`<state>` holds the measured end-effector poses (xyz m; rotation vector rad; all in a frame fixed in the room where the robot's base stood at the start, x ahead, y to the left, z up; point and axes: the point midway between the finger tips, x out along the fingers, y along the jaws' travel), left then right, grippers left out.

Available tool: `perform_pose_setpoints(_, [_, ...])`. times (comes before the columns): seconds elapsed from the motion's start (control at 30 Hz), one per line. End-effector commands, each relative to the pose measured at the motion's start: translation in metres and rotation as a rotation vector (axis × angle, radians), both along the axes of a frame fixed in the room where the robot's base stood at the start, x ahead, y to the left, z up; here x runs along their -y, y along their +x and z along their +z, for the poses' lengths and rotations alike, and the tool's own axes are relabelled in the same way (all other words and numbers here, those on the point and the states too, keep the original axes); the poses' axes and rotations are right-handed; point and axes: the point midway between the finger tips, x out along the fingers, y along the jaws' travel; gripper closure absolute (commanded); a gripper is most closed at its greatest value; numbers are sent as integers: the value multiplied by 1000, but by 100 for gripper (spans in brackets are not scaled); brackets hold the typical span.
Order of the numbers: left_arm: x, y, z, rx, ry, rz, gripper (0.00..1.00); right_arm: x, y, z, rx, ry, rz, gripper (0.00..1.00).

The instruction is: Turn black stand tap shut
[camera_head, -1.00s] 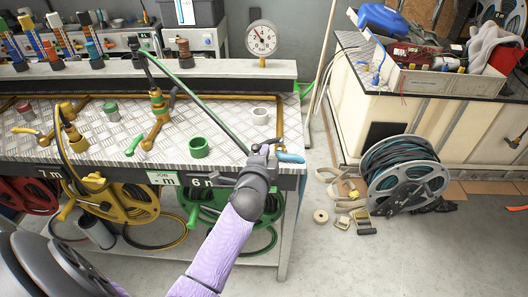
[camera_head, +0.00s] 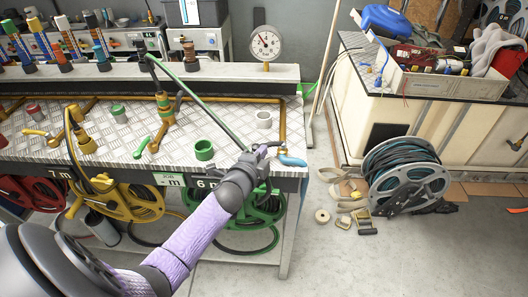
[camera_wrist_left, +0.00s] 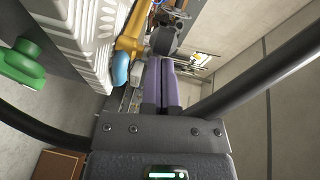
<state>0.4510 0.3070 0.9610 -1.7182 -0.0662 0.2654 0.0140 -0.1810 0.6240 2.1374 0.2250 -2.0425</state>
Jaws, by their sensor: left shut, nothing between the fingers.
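A tap with a light blue lever (camera_head: 292,160) is at the right front corner of the bench, partly hidden behind my left gripper (camera_head: 264,152). In the left wrist view the blue lever (camera_wrist_left: 121,68) sits on a brass pipe (camera_wrist_left: 131,38), just left of my left gripper's purple fingers (camera_wrist_left: 164,62). The fingers are closed together with nothing between them. A dark rounded fitting (camera_wrist_left: 164,40), perhaps the black stand's top, shows at the fingertips; I cannot tell whether they touch. My right gripper is out of view.
A green-handled brass tap (camera_head: 155,140) and a yellow-handled one (camera_head: 42,134) stand farther left. A pressure gauge (camera_head: 266,43) stands behind. A hose reel (camera_head: 405,178) lies on the floor at right.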

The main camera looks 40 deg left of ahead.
Motion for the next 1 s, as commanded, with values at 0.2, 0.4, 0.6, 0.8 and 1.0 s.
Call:
perform_pose_setpoints(0.2, [-12, 3, 1, -1, 5, -210, 100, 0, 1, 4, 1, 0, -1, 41])
perform_pose_setpoints(0.4, [-20, 7, 0, -1, 5, -207, 100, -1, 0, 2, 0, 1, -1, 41])
perform_pose_setpoints(0.6, [-25, 10, 0, -1, 5, -207, 100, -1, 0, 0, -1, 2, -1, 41])
perform_pose_setpoints(0.8, [-27, 12, 0, -1, 4, -207, 100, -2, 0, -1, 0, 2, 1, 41])
perform_pose_setpoints(1.0, [-27, 12, 1, 0, 5, -206, 100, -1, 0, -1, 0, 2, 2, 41])
